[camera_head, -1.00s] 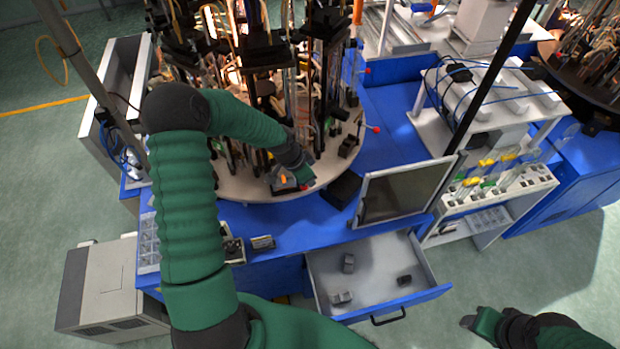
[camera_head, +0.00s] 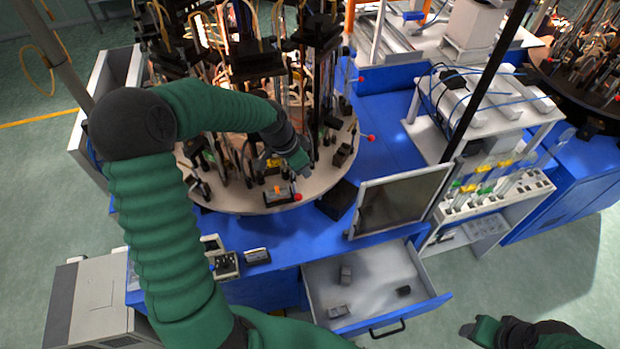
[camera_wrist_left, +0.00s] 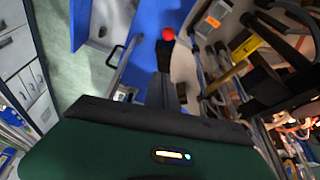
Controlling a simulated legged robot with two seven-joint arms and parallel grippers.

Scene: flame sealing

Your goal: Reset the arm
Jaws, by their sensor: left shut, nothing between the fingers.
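My left arm reaches in from the left over the round machine table (camera_head: 240,201). My left gripper (camera_head: 303,168) is shut and empty, above and apart from a small device with an orange part (camera_head: 279,188) and a red knob (camera_head: 298,197) at the table's front rim. In the left wrist view the shut fingers (camera_wrist_left: 164,58) point toward the red knob (camera_wrist_left: 168,34), with the orange part (camera_wrist_left: 212,21) to its right. My right gripper (camera_head: 478,329) is low at the right, over the floor; its fingers are too small to read.
Tall rods, hoses and black fixtures stand on the round table close to my left forearm. A monitor (camera_head: 402,200) stands right of the gripper. An open drawer (camera_head: 430,285) with several small dark parts sticks out below. A grey box (camera_head: 88,305) stands at lower left.

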